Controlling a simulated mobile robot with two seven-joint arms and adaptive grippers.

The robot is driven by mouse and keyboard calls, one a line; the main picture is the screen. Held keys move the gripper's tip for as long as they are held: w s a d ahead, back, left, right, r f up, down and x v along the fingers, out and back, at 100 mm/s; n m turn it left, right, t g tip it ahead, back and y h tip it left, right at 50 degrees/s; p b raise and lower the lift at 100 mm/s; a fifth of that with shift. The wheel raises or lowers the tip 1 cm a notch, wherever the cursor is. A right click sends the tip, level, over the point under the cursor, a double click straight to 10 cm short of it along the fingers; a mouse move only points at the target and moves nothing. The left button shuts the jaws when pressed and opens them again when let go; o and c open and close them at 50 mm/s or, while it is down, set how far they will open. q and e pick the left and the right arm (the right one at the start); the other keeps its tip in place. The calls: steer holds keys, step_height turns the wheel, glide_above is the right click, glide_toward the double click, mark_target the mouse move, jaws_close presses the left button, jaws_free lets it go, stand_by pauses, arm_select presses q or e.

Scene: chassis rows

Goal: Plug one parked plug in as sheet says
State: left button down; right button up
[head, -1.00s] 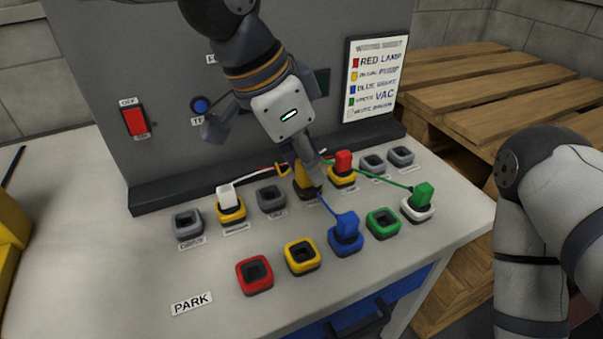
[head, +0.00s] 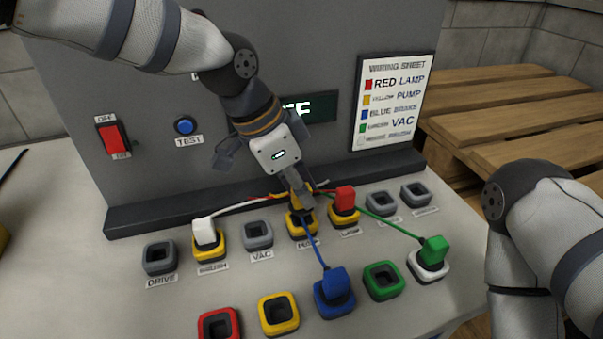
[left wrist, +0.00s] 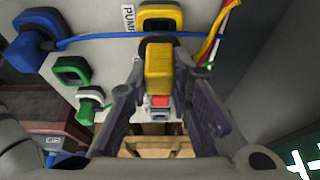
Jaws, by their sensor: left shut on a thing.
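My left gripper (head: 298,190) is shut on the yellow plug (left wrist: 158,72), just above the yellow-ringed PUMP socket (head: 301,224). That socket also shows in the left wrist view (left wrist: 174,12). Its dark opening shows partly, and the plug looks apart from it. A blue plug (head: 336,283) stands in the blue front socket. A green plug (head: 433,250) stands in the white front socket. A white plug (head: 204,231) is in BRUSH and a red plug (head: 345,198) in LAMP. The wiring sheet (head: 393,100) pairs yellow with pump and green with vac. My right gripper is out of view.
The DRIVE socket (head: 160,258) and VAC socket (head: 257,235) are empty. The red (head: 219,325), yellow (head: 279,314) and green (head: 383,281) front sockets are empty. Thin cables run from the plugs. The panel (head: 300,60) rises behind. Pallets (head: 510,120) stand at right.

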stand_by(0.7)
arm_select(q)
steer(key=shift+f, duration=1.4)
stand_by(0.5)
steer(key=c, duration=1.4)
jaws_free()
steer(key=shift+o, duration=0.2)
steer(key=v, duration=1.2)
